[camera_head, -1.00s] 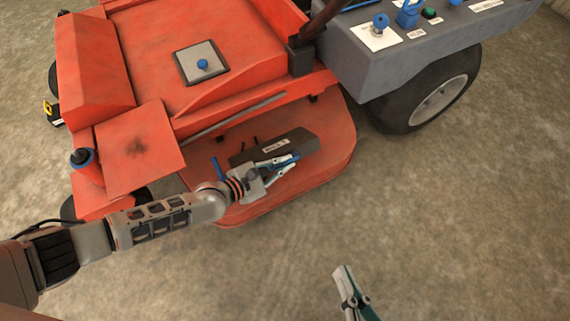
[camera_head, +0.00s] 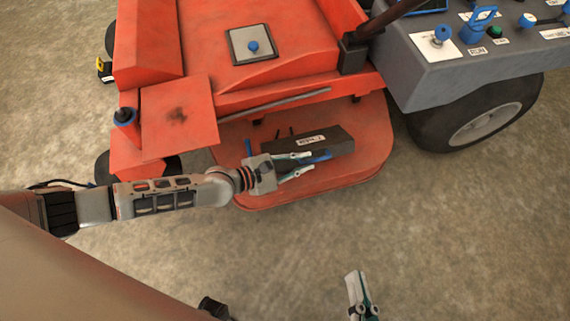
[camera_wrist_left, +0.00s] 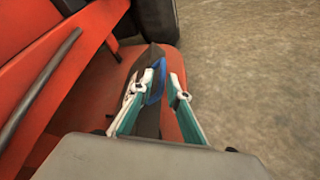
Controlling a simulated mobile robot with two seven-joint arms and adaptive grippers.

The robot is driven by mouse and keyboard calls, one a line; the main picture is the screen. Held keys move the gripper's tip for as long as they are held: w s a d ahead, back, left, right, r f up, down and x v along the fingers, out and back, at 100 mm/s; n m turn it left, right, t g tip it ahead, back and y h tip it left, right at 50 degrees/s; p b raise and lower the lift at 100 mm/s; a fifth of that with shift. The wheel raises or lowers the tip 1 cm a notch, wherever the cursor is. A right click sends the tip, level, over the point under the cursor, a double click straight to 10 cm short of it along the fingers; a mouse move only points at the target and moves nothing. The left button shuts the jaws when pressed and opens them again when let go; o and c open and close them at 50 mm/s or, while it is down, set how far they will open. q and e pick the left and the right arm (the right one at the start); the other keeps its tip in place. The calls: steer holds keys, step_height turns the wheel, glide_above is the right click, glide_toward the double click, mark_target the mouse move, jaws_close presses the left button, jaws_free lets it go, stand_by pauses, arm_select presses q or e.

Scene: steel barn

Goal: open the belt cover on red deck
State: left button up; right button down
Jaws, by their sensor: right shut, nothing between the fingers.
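The belt cover (camera_head: 338,140) is a dark grey block with a white label, lying on the red deck (camera_head: 372,150). A blue handle (camera_head: 322,157) shows along its near side, partly hidden by my fingers. My left gripper (camera_head: 308,164) is open beside the cover, its fingers pointing right along the handle. In the left wrist view, the fingers (camera_wrist_left: 163,82) are apart; the blue handle (camera_wrist_left: 157,85) shows between them, close to the left finger. I cannot tell whether they touch. My right gripper (camera_head: 357,282) is shut and empty over bare floor, away from the deck.
A red body panel (camera_head: 180,116) and a grey rod (camera_head: 275,104) stand above and behind the deck. A grey control console (camera_head: 470,50) and a black wheel (camera_head: 480,120) are at the right. The concrete floor in front is clear.

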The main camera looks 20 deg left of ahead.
arm_select(q)
steer(key=v, duration=0.7)
steer(key=shift+a, duration=0.1)
